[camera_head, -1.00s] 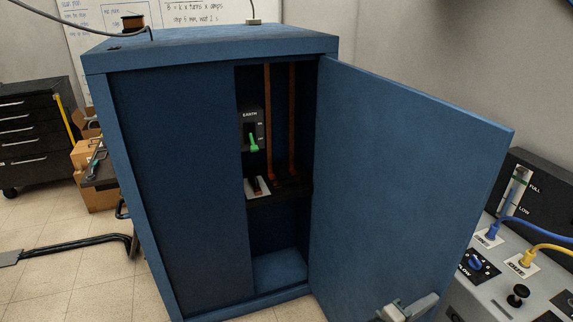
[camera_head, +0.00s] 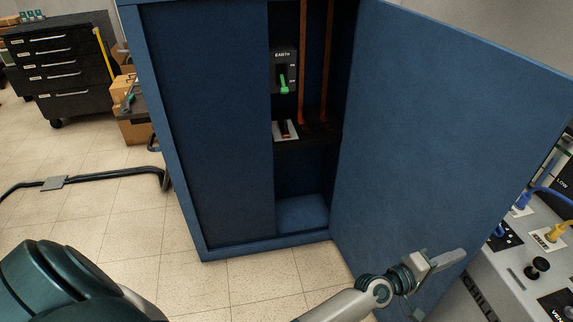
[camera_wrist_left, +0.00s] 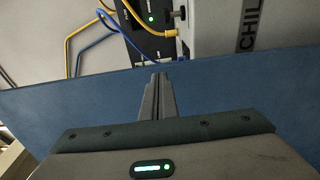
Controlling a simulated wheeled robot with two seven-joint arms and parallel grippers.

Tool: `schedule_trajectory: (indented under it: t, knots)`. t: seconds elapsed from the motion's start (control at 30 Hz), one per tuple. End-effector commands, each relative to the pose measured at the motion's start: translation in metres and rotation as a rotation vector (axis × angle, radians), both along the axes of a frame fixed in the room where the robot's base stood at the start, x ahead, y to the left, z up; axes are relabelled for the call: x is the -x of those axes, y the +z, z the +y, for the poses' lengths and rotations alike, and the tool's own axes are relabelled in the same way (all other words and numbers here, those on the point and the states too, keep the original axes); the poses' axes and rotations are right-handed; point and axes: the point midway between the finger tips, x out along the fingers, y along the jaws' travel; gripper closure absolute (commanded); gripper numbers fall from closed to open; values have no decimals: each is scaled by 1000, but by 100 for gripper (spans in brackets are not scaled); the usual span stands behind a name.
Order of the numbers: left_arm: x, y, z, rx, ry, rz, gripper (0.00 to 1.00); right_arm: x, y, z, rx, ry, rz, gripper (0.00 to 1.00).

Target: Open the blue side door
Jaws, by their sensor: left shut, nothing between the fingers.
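The blue door (camera_head: 440,130) stands wide open on the right of the blue cabinet (camera_head: 210,120), swung out towards me. It is also the blue panel (camera_wrist_left: 60,105) across the left wrist view. My left gripper (camera_head: 452,260) is shut and empty at the lower outer part of the door. In the left wrist view its closed fingers (camera_wrist_left: 158,82) lie over the door, tips near its upper edge in that picture; I cannot tell whether they touch. A dark handle (camera_head: 153,142) shows on the cabinet's left side. My right gripper is not in view.
Inside the cabinet are a box marked EARTH with a green lever (camera_head: 284,82) and copper-coloured bars (camera_head: 303,60). A grey console (camera_head: 515,270) with blue and yellow cables stands close behind the door. Black drawers (camera_head: 70,75) stand far left. Tiled floor is clear in front.

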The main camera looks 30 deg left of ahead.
Motion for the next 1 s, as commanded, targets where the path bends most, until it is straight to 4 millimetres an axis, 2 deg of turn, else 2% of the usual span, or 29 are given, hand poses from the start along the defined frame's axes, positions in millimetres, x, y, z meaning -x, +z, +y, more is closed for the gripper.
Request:
schedule_trajectory:
  t: [0.27,0.47,0.67,1.0]
  knots:
    - [1,0,1,0,0,0,100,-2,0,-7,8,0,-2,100]
    - [13,-1,9,-1,0,1,100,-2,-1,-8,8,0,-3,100]
    - [37,-2,27,0,1,1,100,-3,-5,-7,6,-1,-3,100]
    - [92,-3,69,-1,0,0,100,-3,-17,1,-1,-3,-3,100]
